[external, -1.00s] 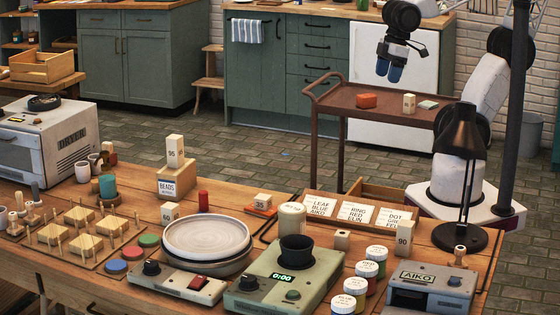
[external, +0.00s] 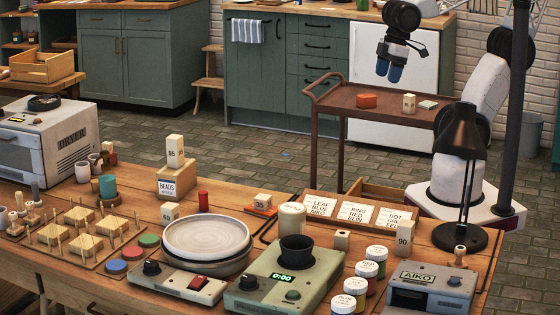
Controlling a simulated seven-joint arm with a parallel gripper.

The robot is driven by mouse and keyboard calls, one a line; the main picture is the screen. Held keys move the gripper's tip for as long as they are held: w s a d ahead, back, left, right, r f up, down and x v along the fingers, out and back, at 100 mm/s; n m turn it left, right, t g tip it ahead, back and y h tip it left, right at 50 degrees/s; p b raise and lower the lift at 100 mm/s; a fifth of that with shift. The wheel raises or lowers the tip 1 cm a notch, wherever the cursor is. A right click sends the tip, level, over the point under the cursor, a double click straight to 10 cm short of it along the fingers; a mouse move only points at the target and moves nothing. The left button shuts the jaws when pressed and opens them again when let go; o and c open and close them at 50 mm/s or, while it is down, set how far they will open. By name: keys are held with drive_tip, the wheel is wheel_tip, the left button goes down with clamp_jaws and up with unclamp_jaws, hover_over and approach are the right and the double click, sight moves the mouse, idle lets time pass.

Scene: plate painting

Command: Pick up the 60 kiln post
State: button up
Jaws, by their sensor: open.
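A small pale block post (external: 168,212) stands on the wooden table left of the round plate; its number looks like 60, but the print is small. Other pale posts stand apart: one marked 95 (external: 175,149) on top of the beads box, one marked 35 (external: 262,200) on an orange base, and a taller one marked 90 (external: 405,238) at the right. My gripper (external: 389,72), with blue fingertips pointing down, is open and empty. It hangs high at the upper right, in front of the white appliance, far from the post.
The plate (external: 207,237) sits on a turntable close to the post. A red cylinder (external: 203,200) and the beads box (external: 180,184) are also near it. A black lamp (external: 462,135) and pole (external: 517,100) stand at the right. A cart (external: 385,108) holds small items.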

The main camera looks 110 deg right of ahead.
drive_tip(key=shift+o, duration=0.4)
drive_tip(key=w+a+f+m+y, duration=0.2)
drive_tip(key=w+m+y, duration=0.15)
drive_tip(key=w, duration=0.85)
drive_tip(key=w+a+f+m+y, duration=0.15)
drive_tip(key=w+m, duration=0.35)
drive_tip(key=w, duration=0.6)
drive_tip(key=w+a+f+m+y, duration=0.1)
drive_tip(key=w+f+m+y, duration=0.3)
drive_tip(key=w, duration=0.8)
drive_tip(key=w+d+f+m+t, duration=0.2)
drive_tip(key=w+d+f+m, duration=0.1)
drive_tip(key=w+f, duration=0.4)
drive_tip(key=w+d+f+m+t, duration=0.2)
drive_tip(key=w+f+m, duration=0.4)
drive_tip(key=w, duration=0.3)
drive_tip(key=w+d+f+m+t, duration=0.3)
drive_tip(key=w+d+f+m, duration=0.1)
drive_tip(key=w+f, duration=0.4)
drive_tip(key=shift+w+d+m+y, duration=0.3)
drive_tip(key=shift+w+d+m, duration=0.1)
drive_tip(key=shift+w+m, duration=0.2)
drive_tip(key=shift+w+d+f+m+t, duration=0.3)
drive_tip(key=shift+f+m, duration=0.05)
drive_tip(key=shift+f, duration=0.15)
